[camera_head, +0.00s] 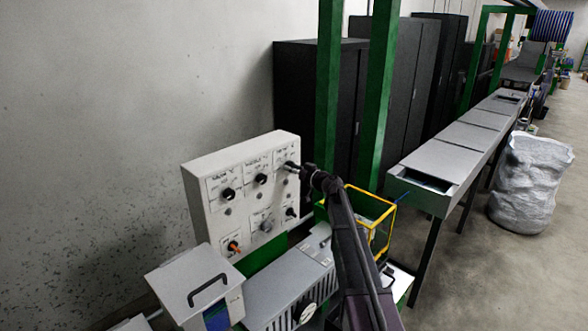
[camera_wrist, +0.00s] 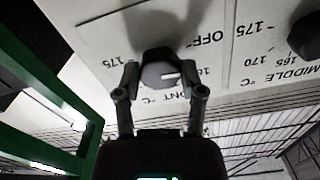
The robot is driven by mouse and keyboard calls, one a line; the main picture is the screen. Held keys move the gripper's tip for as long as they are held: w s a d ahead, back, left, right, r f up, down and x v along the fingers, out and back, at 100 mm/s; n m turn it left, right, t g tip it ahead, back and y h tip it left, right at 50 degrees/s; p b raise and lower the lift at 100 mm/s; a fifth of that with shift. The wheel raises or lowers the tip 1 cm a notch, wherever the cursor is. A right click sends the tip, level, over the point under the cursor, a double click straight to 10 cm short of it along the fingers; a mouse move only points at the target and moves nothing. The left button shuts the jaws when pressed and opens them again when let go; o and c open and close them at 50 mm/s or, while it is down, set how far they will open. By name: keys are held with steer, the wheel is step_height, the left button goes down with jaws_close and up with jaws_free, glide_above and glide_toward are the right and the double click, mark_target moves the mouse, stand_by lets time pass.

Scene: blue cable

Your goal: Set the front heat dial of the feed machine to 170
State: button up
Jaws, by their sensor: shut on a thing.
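The white control panel (camera_head: 240,190) of the feed machine carries several black dials and an orange-marked switch (camera_head: 233,246). The front heat dial (camera_wrist: 162,70) is a dark round knob beside a partly covered label ending in "ONT °C". My gripper (camera_wrist: 163,86) has a finger on each side of this knob and is shut on it. The knob's white mark points right in the wrist view, towards a partly hidden number starting with 16. "OFF" is at upper right and "175" at left. In the head view my gripper (camera_head: 293,167) is at the panel's upper right and covers the dial.
The middle dial (camera_wrist: 307,36) is close by on the right in the wrist view. A green post (camera_head: 378,95) and a yellow-edged box (camera_head: 382,235) stand right of the panel. A grey box with a handle (camera_head: 200,285) is below left. Open floor lies far right.

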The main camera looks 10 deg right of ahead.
steer(key=m, duration=0.7)
steer(key=shift+w+r, duration=0.1)
steer(key=shift+w, duration=0.05)
steer(key=m, duration=0.6)
steer(key=shift+m, duration=0.4)
steer(key=m, duration=0.7)
steer(key=shift+r, duration=0.15)
steer(key=m, duration=0.6)
steer(key=shift+m, duration=0.4)
steer(key=o, duration=1.2)
steer(key=shift+c, duration=0.2)
